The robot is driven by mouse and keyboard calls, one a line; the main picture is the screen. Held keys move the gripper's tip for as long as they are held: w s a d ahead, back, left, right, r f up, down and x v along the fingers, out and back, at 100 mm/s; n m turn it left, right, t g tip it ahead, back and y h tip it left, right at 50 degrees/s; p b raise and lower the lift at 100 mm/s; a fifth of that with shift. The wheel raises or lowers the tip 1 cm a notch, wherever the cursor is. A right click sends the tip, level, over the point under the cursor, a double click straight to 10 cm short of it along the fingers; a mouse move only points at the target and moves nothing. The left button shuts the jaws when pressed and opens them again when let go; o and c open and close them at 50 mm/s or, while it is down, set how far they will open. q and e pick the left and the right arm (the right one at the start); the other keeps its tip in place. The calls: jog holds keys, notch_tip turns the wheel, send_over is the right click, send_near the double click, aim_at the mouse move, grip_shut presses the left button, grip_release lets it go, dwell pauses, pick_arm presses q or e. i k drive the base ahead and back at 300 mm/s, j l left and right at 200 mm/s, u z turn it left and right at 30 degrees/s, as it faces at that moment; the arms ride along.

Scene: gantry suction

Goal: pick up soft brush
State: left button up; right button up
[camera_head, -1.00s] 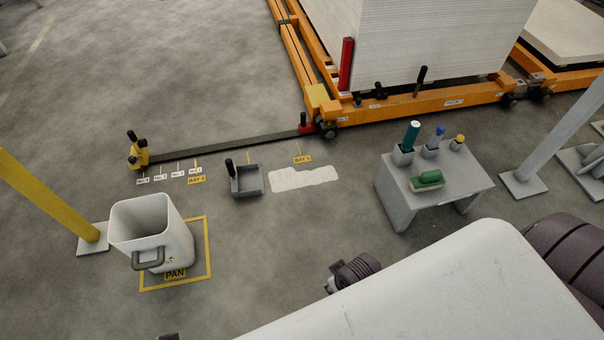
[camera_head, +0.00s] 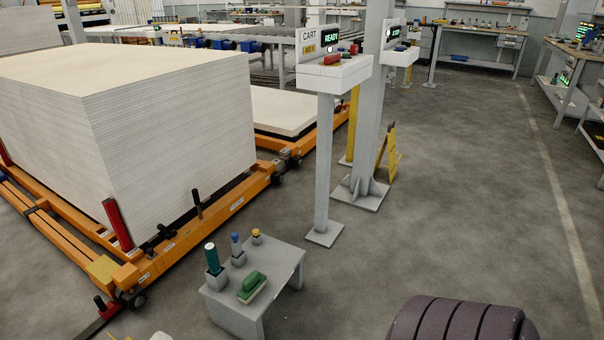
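A green brush with a pale underside (camera_head: 252,287) lies on top of a small grey table (camera_head: 283,267) at the lower middle. I take it to be the soft brush. It lies in front of several small holders at the table's back left. Nothing is touching it from above. Neither of my grippers shows in this view. A dark ribbed part at the bottom right looks like my own arm.
Holders with a green cylinder (camera_head: 212,258), a blue-topped item (camera_head: 236,244) and a yellow-topped item (camera_head: 256,237) stand beside the brush. A white stack (camera_head: 170,140) on an orange cart (camera_head: 152,263) is at left. A control post (camera_head: 323,160) stands behind the table. Floor at right is clear.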

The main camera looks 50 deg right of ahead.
aim_at(255, 281)
jog(key=z, duration=1.25)
